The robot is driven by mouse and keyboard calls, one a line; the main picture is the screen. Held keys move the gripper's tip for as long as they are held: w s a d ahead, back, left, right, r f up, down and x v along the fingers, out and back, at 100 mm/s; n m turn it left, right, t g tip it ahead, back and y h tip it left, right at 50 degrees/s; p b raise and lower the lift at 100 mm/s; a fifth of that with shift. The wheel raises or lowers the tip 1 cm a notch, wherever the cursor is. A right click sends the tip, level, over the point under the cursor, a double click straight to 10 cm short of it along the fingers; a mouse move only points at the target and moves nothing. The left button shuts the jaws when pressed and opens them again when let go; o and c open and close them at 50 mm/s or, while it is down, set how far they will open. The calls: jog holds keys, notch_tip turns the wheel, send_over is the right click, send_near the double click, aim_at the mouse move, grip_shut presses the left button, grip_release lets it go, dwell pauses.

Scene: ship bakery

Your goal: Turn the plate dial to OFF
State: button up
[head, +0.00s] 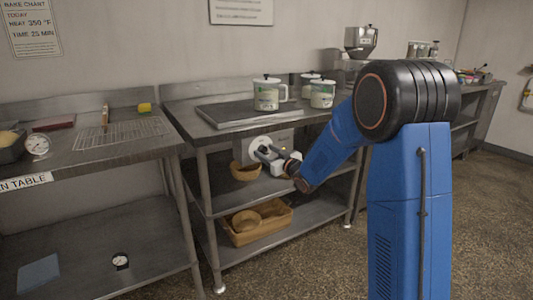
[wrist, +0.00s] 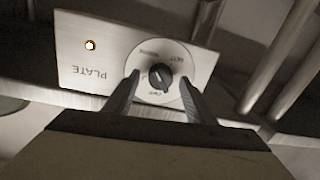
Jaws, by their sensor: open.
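The plate dial (wrist: 160,77) is a small black knob on a round white scale, set in a metal panel marked PLATE (wrist: 90,75). The panel looks upside down in the wrist view. The scale's small words are too blurred to read surely. In the head view my gripper (head: 268,153) is in front of the white dial scale (head: 259,143), and partly hides it.
The panel hangs under the edge of a steel table with a dark plate (head: 228,113) and several white pots (head: 266,95) on top. Baskets (head: 257,222) stand on the shelves below. A left table holds a wire rack (head: 120,132) and a round gauge (head: 38,145).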

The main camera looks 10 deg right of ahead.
jog(key=c, duration=1)
jog(key=shift+c, duration=0.2)
